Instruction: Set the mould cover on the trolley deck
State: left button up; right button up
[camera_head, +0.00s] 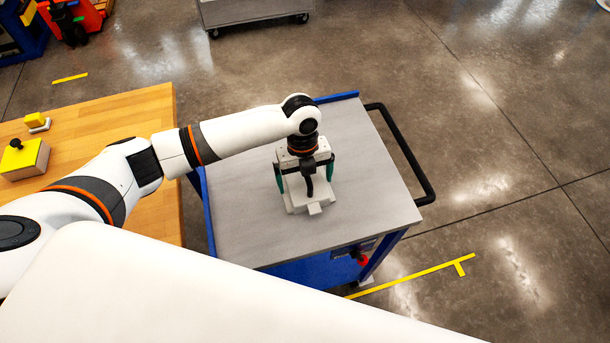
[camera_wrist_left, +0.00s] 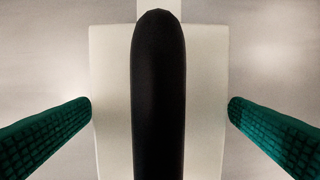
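The mould cover (camera_head: 299,205) is a pale, off-white block with a small tab at its front edge. It sits on the grey trolley deck (camera_head: 376,205). A black rounded bar, seemingly its handle, runs over it in the left wrist view (camera_wrist_left: 158,100). My left gripper (camera_head: 306,182) points down over the cover. Its green fingers stand apart on both sides of the bar, clear of it. In the left wrist view the fingertips line up with the pale block's side edges (camera_wrist_left: 108,60). The cover's underside is hidden. My right gripper is not in view.
A wooden bench (camera_head: 120,110) stands left of the trolley, with a yellow-topped block (camera_head: 22,158) and a small yellow piece (camera_head: 35,119) on it. The trolley has a black push handle (camera_head: 408,160) on its right. Deck area around the cover is clear.

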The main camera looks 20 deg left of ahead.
pick_arm(q)
jog(key=shift+r, duration=0.15)
jog(key=shift+w+r, duration=0.15)
jog(key=shift+r, duration=0.2)
jog(key=r, duration=0.3)
jog(key=r+b, duration=0.1)
jog(key=r, duration=0.3)
jog(key=w+a+r+b, duration=0.1)
jog(key=r, duration=0.3)
jog(key=shift+w+r, duration=0.1)
